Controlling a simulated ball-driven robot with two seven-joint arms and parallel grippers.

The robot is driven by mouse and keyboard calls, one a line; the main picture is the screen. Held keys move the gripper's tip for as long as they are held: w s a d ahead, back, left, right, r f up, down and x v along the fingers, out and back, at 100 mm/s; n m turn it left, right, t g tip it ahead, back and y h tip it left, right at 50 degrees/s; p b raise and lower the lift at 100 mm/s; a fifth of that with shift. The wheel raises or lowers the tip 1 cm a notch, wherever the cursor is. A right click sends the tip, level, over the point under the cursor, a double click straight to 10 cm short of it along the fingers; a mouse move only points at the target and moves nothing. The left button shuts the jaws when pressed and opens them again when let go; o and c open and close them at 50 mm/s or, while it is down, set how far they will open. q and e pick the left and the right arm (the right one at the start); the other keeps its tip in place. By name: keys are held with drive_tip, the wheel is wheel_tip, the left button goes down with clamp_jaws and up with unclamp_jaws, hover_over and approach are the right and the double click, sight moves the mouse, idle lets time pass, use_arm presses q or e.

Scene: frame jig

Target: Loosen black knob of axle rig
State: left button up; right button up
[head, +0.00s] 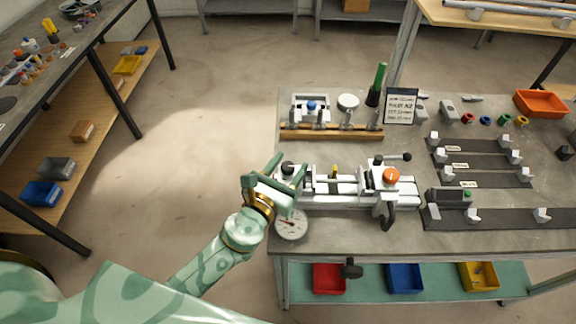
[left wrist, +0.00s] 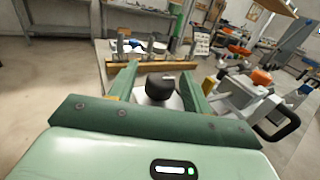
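The axle rig (head: 345,190) is a pale metal rail assembly along the front left of the grey bench. Its black knob (head: 288,167) is at the rig's left end, and it also shows in the left wrist view (left wrist: 160,86) on a pale round base. My left gripper (head: 287,172) is at that end of the rig. In the left wrist view its two green fingers (left wrist: 160,80) stand on either side of the knob, with visible gaps, so it is open. Whether the fingertips are level with the knob is hard to tell. My right gripper is not in view.
An orange knob (head: 391,176) and a black handle (head: 388,215) are at the rig's right end. A round dial gauge (head: 291,225) lies just below my left gripper. A wooden rack (head: 331,132) stands behind the rig. Open floor lies left of the bench.

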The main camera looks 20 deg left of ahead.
use_arm(q)
drive_tip(key=shift+s, duration=0.2)
drive_tip(key=s+a+b, duration=0.3)
drive_tip(key=s+b, duration=0.1)
drive_tip(key=s, duration=1.1)
drive_tip(key=shift+s+a, duration=0.15)
drive_tip(key=shift+s, duration=0.2)
